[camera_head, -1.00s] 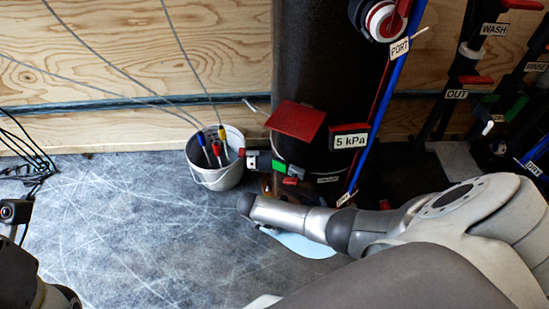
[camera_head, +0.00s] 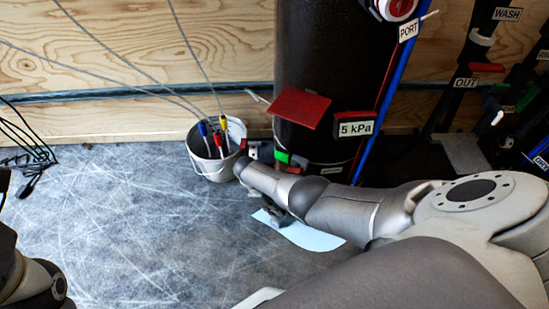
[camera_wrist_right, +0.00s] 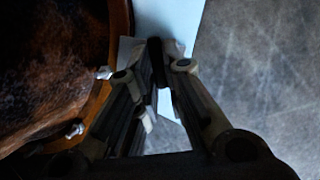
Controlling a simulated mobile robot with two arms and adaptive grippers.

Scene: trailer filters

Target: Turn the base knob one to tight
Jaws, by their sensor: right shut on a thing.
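The dark tank (camera_head: 330,70) stands against the wall, and my right arm covers part of its base in the head view. My right gripper (camera_head: 274,213) points down beside that base, over a pale blue sheet. In the right wrist view my right gripper (camera_wrist_right: 160,80) has its fingers close together on a small dark piece, the base knob (camera_wrist_right: 155,52), next to the tank's orange-brown rim (camera_wrist_right: 98,105). The fingers hide much of the knob, and I cannot read its turn. Only part of my left arm shows at the lower left.
A white bucket (camera_head: 202,170) with coloured-handled tools stands left of the tank. A red plate (camera_head: 300,108) and a 5 kPa gauge (camera_head: 354,128) jut from the tank. The pale blue sheet (camera_head: 313,237) lies on the floor. Open floor lies to the left.

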